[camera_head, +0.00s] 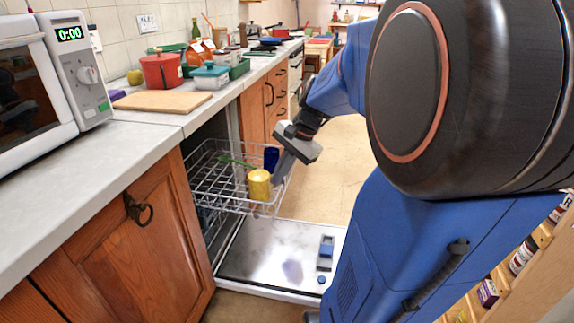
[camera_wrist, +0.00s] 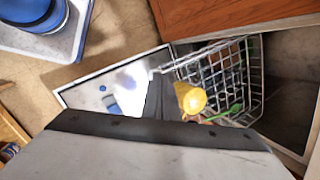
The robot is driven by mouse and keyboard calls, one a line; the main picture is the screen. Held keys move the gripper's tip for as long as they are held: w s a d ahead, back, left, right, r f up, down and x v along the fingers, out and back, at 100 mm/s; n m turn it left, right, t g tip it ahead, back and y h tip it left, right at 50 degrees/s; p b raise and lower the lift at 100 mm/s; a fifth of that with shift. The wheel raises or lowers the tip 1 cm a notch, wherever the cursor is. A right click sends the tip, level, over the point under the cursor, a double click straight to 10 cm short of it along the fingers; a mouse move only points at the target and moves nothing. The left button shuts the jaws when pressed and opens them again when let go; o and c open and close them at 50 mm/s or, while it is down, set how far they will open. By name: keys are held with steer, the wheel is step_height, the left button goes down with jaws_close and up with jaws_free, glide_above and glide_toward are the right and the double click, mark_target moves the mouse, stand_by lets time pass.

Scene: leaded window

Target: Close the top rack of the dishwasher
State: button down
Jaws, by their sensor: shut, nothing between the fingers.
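The wire top rack (camera_head: 222,188) is pulled out of the dishwasher, above the lowered dishwasher door (camera_head: 250,262). A yellow cup (camera_head: 259,186), a dark blue cup (camera_head: 271,157) and a green utensil (camera_head: 233,161) are in it. In the wrist view the rack (camera_wrist: 252,72), yellow cup (camera_wrist: 190,98) and door (camera_wrist: 88,92) show beyond my gripper's grey body, which hides part of the rack.
The counter (camera_head: 130,150) runs above the dishwasher on the left, with a microwave (camera_head: 80,75), a cutting board (camera_head: 160,102) and a red pot (camera_head: 161,71). A shelf with jars (camera_head: 521,258) stands at the right. Floor (camera_head: 335,170) is clear beyond the door.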

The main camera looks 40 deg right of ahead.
steer(key=w+d+f+m+t+y, duration=0.15)
steer(key=d+m, duration=0.45)
steer(key=d, duration=0.6)
steer(key=w+d+f+m+t+y, duration=0.1)
steer(key=w+d+f+m+t, duration=0.15)
steer(key=d+m, duration=0.75)
steer(key=w+a+f+n, duration=0.3)
steer(key=w+f, duration=0.3)
steer(key=w, duration=0.2)
steer(key=shift+w+a+f, duration=0.3)
steer(key=shift+a+f, duration=0.05)
steer(key=shift+a, duration=0.15)
steer(key=shift+h, duration=0.25)
steer(key=w+a, duration=0.8)
steer(key=w, duration=0.2)
steer(key=w+a, duration=0.8)
steer(key=w, duration=0.2)
steer(key=w+a, duration=0.7)
steer(key=w, duration=0.3)
steer(key=shift+w+a, duration=0.3)
steer(key=shift+a, duration=0.1)
steer(key=s+d, duration=0.6)
steer(key=s, duration=0.2)
steer(key=s+d, duration=0.7)
steer(key=s, duration=0.1)
steer(key=s+d, duration=0.6)
steer(key=s, duration=0.3)
steer(key=shift+d, duration=0.3)
